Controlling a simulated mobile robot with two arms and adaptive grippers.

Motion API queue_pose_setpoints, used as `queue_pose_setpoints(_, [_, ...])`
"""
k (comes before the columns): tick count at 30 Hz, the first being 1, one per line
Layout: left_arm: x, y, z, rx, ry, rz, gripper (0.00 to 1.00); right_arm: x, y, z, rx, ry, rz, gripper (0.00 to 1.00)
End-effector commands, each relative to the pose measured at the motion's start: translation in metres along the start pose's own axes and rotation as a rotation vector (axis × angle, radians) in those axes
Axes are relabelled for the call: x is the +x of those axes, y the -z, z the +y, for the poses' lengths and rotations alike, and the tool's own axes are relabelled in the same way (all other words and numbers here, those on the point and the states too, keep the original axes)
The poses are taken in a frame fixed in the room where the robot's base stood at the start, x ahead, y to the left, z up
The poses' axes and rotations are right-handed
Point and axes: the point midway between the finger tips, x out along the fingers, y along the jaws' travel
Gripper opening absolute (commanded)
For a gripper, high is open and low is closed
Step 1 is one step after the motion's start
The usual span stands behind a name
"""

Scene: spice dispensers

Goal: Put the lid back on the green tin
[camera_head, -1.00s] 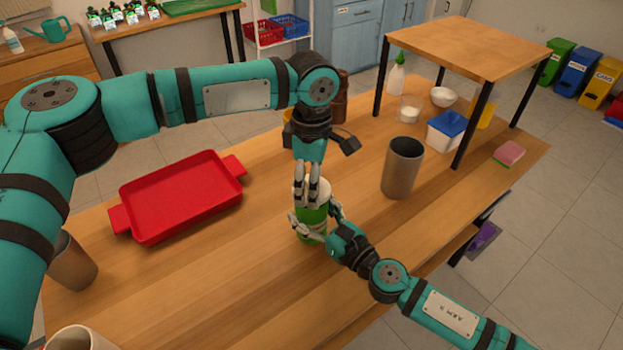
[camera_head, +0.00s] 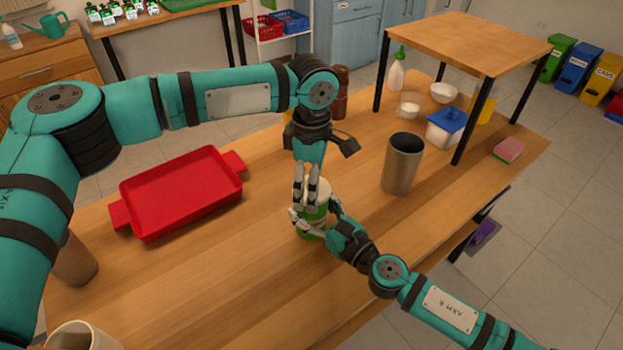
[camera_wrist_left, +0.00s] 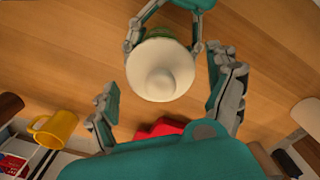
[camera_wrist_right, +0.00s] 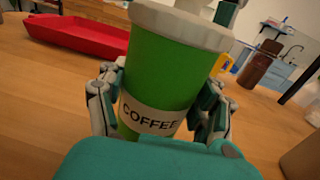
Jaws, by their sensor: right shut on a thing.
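The green tin (camera_wrist_right: 160,80), labelled COFFEE, stands on the table with the white lid (camera_wrist_right: 182,26) on its top. In the left wrist view the knobbed lid (camera_wrist_left: 160,72) covers nearly all of the tin. My right gripper (camera_wrist_right: 157,103) is shut on the tin's sides, one finger on each side. My left gripper (camera_wrist_left: 167,82) is above the lid, its fingers spread apart with a gap to the lid in its wrist view. In the head view its fingers (camera_head: 313,195) overlap the tin and lid, hiding part of them. How firmly the lid is seated is hard to tell.
A red tray (camera_head: 180,195) lies left of the tin. A grey-brown cup (camera_head: 402,165) stands to the right. A wooden raised shelf (camera_head: 465,45) with a blue-lidded box (camera_head: 446,128) is at the back right. Bare table lies in front of the tray.

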Motion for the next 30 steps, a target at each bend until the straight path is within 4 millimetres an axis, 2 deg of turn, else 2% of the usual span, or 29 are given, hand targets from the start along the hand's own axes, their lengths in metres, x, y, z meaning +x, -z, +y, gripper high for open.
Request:
queue_pose_setpoints(11, [-0.005,0.0,0.001,0.0,-0.002,-0.001,0.95,0.0,0.0,0.0,0.0,0.0,0.001,0.07])
queue_pose_setpoints(17, [-0.036,0.0,0.001,0.0,-0.004,-0.002,0.95,0.0,0.0,0.0,0.0,0.0,0.001,0.07])
queue_pose_setpoints(24, [-0.087,0.0,0.001,0.0,-0.002,-0.001,0.95,0.0,0.001,0.0,0.0,0.0,0.001,0.07])
queue_pose_setpoints(30, [-0.113,0.0,0.001,-0.001,-0.001,-0.001,0.95,0.0,0.001,0.0,0.0,0.0,0.001,0.07])
